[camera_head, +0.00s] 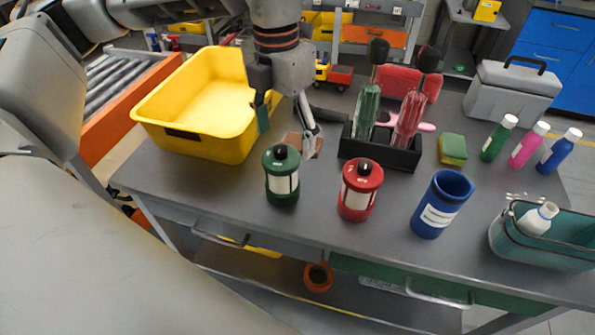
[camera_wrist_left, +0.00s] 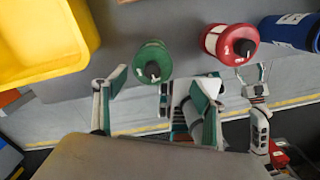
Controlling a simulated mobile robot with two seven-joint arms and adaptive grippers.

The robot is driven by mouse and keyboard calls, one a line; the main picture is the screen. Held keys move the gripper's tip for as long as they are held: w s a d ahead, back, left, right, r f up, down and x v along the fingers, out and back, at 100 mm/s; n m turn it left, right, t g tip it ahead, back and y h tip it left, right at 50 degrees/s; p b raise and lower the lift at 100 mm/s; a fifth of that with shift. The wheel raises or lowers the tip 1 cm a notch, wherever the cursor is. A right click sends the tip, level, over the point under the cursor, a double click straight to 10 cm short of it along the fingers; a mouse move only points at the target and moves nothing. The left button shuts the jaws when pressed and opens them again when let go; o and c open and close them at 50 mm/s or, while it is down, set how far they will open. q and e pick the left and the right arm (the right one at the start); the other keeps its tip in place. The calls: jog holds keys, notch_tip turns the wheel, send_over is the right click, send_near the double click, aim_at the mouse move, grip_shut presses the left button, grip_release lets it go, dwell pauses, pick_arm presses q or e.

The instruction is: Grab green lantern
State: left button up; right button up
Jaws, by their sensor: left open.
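The green lantern (camera_head: 282,176) stands upright on the grey table, with a dark green top, black knob and pale middle band. It also shows from above in the left wrist view (camera_wrist_left: 152,62), between and beyond the spread fingers. My left gripper (camera_head: 288,136) points down just behind the lantern in the head view. Its fingers are apart with nothing held, and I see no contact with the lantern. My right gripper is not seen in the head view.
A red lantern (camera_head: 360,190) and blue canister (camera_head: 441,204) stand to the right. A yellow bin (camera_head: 200,146) is at the left. A black holder (camera_head: 380,152) with two bottles stands behind the red lantern. A teal basket (camera_head: 540,252) sits at the right front.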

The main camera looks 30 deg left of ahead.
aim_at(282, 147)
pick_arm(q)
jog(key=f, duration=0.1)
jog(key=w+a+f+b, duration=0.1)
jog(key=shift+a+f+b, duration=0.1)
jog(key=shift+f+b, duration=0.2)
jog(key=shift+s+f, duration=0.15)
jog(key=shift+f, duration=0.05)
jog(key=shift+s+f, duration=0.1)
jog(key=shift+f, duration=0.85)
notch_tip(282, 147, down, 6)
jog(key=shift+r+b, duration=0.15)
jog(key=shift+b, duration=0.15)
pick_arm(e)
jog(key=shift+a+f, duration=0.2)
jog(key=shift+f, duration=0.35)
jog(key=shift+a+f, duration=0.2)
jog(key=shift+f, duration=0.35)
pick_arm(q)
jog(key=c, duration=1.4)
jog(key=shift+r, duration=0.1)
